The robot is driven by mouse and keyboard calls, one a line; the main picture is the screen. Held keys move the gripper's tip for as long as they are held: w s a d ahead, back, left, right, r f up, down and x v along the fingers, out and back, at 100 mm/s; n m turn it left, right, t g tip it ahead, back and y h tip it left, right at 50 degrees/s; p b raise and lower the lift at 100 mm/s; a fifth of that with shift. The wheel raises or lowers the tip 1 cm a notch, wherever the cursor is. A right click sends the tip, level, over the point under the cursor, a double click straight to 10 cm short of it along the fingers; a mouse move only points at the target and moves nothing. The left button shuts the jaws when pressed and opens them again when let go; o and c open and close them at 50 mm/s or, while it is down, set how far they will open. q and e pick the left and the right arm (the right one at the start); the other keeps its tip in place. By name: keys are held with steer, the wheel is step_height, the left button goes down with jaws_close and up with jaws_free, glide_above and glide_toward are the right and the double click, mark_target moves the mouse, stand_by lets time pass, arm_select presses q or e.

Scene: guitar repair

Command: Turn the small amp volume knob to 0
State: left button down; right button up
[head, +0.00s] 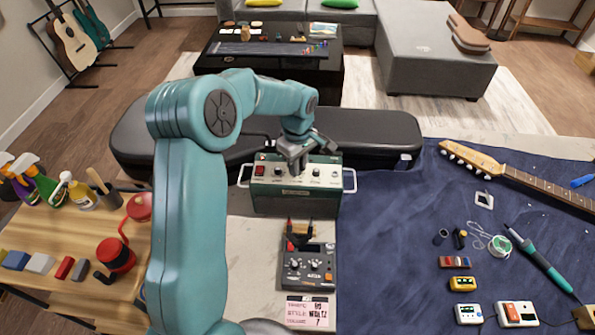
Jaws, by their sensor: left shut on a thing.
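The small amp (296,203) is a dark green box with a pale control panel on top and a metal handle at each side. It stands at the middle, in front of a black guitar case. My left gripper (297,167) reaches down from above to the middle of the panel. It is shut on a knob there, and the fingers hide that knob. I cannot read the knob's label or pointer. My right gripper is not in view.
A grey multi-knob device (308,270) with red and black probes and a handwritten note (307,312) lie in front of the amp. The black guitar case (372,138) lies close behind. A blue cloth (390,240) with a guitar neck and tools is at right, bottles at left.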

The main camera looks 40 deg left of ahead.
arm_select(q)
steer(key=shift+a+f+n+b, duration=0.1)
steer(key=shift+n+b, duration=1.05)
steer(key=shift+n, duration=1.05)
steer(key=c, duration=1)
jaws_free()
steer(key=shift+c, duration=0.2)
steer(key=shift+r, duration=0.3)
step_height(320, 180, up, 16)
steer(key=shift+p, duration=0.4)
